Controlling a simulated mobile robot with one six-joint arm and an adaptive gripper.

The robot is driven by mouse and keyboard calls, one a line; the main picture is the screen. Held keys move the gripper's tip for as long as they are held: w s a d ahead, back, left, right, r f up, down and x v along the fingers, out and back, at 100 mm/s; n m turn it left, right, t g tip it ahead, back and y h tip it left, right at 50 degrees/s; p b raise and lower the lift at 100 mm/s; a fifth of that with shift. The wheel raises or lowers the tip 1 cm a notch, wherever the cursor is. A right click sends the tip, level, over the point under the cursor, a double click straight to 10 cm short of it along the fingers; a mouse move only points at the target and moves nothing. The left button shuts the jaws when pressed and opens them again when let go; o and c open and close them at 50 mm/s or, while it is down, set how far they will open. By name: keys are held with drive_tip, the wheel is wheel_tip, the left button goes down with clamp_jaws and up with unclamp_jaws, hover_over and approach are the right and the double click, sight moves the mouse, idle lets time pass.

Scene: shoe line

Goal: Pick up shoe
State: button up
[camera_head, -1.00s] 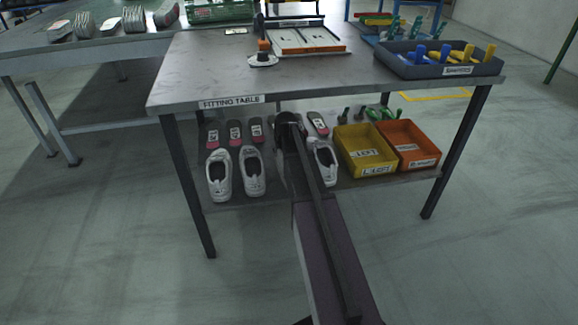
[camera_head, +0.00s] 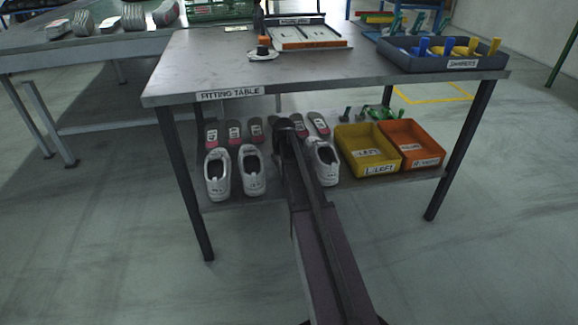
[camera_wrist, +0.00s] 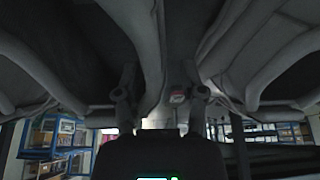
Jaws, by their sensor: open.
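White shoes stand on the lower shelf of the fitting table (camera_head: 330,68) in the head view: one at the far left (camera_head: 218,176), one beside it (camera_head: 252,172) and one right of my arm (camera_head: 324,165). My arm reaches in under the tabletop between the second and third shoes and hides that part of the shelf. My gripper's fingers are not clear there. In the wrist view my gripper (camera_wrist: 158,98) is open, its two fingers apart. Large grey rounded forms, perhaps shoes seen very close, fill the top of that view; I cannot tell whether the fingers touch them.
Insoles (camera_head: 234,132) lie in a row behind the shoes. A yellow bin (camera_head: 367,160) and an orange bin (camera_head: 420,150) stand at the shelf's right. The tabletop hangs over the shelf, and its dark legs (camera_head: 185,180) flank the front. A grey tray (camera_head: 425,62) sits on top.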

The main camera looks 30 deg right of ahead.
drive_tip(key=shift+c, duration=0.2)
clamp_jaws()
drive_tip(key=shift+r, duration=0.15)
idle(0.4)
wheel_tip(320, 180, up, 3)
drive_tip(key=p, duration=0.3)
drive_tip(key=shift+r+p, duration=0.2)
drive_tip(key=shift+p, duration=0.1)
drive_tip(key=s+a, duration=0.4)
drive_tip(key=s, duration=1.3)
drive_tip(key=shift+s, duration=0.3)
drive_tip(key=shift+f, duration=0.1)
